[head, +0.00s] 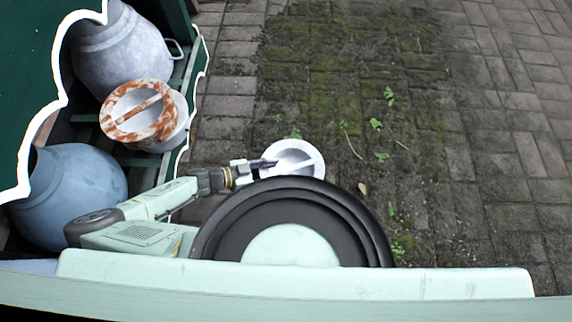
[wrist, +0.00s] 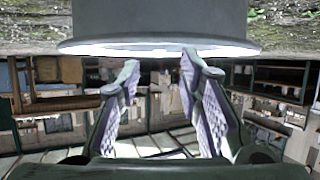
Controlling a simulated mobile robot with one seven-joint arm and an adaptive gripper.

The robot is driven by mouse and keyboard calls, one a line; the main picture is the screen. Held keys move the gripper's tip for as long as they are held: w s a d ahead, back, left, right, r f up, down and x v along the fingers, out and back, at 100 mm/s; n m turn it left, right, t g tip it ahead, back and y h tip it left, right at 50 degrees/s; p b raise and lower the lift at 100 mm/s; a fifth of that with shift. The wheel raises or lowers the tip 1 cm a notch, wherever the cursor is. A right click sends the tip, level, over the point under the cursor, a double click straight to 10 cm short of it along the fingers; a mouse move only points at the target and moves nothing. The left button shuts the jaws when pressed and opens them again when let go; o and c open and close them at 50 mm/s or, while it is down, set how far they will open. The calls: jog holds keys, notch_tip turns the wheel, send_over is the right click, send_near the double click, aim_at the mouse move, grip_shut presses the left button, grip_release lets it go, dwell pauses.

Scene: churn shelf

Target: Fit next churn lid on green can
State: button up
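A pale grey round lid (head: 300,149) with a bar across its top shows right of my arm in the head view. In the wrist view its bright rim (wrist: 85,47) sits on a grey cylinder (wrist: 160,22); I cannot tell whether lid and cylinder are one piece. My gripper (head: 270,163) reaches the lid's left side. In the wrist view my gripper (wrist: 160,62) has its fingers apart, with background showing between them and the tips close to the rim. Contact is unclear. I cannot pick out a green can.
A dark green shelf (head: 30,70) on the left holds a grey churn (head: 120,50), a can with a rusty lid (head: 137,112), and an open blue-grey churn (head: 78,190). Mossy brick paving (head: 430,130) on the right is clear apart from small weeds.

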jog(key=shift+p+v, duration=0.5)
jog(key=shift+v, duration=1.8)
